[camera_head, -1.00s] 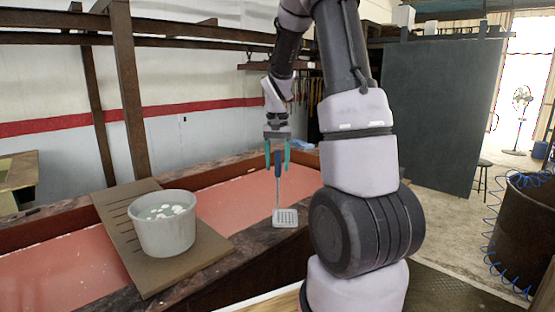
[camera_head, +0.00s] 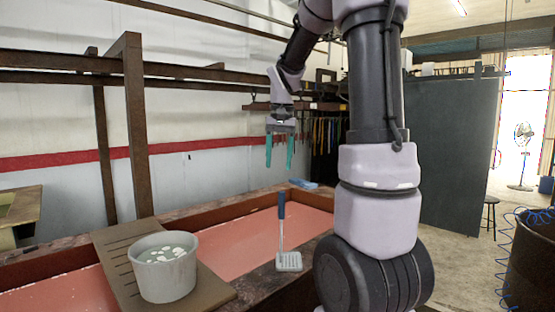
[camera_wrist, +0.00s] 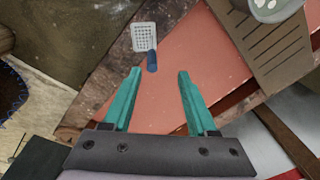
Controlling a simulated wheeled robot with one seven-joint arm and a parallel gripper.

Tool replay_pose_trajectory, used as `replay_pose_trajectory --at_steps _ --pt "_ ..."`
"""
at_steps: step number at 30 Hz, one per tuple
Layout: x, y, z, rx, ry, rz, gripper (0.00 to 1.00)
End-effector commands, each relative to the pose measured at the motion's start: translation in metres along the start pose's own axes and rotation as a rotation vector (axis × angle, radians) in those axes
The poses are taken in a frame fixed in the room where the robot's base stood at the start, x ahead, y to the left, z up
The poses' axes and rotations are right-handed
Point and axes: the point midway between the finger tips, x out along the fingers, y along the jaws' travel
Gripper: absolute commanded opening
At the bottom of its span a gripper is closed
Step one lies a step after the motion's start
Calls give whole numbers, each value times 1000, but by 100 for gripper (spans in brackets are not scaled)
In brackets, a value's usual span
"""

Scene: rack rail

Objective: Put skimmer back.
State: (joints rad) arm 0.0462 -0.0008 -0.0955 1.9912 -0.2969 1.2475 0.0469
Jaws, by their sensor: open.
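The skimmer (camera_head: 282,235) has a blue handle and a pale perforated square head. It stands with its head low at the near rim of the red-floored trough and its handle pointing up. It also shows in the wrist view (camera_wrist: 145,38), beyond my fingertips, with the handle end toward me. My gripper (camera_head: 279,150) has two teal fingers, spread apart and empty. It is above the handle in the head view, with a clear gap between them. The wrist view shows the open fingers (camera_wrist: 160,72) with nothing between them.
A grey bucket (camera_head: 163,267) with white pieces in it stands on a slotted board (camera_head: 112,258) across the trough (camera_head: 230,237). A dark rail (camera_head: 310,106) with several hanging items is on the back wall. A dark panel (camera_head: 450,150) stands at the right.

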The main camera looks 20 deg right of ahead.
Motion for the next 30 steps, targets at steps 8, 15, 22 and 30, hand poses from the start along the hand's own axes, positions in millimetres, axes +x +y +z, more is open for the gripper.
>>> replay_pose_trajectory --at_steps 8,15,22,30 --pt "-55 2 108 -109 206 -206 58" --pt "-63 11 175 -173 351 -329 58" --pt "-61 14 194 -193 398 -364 58" --pt "-61 14 194 -193 398 -364 58"
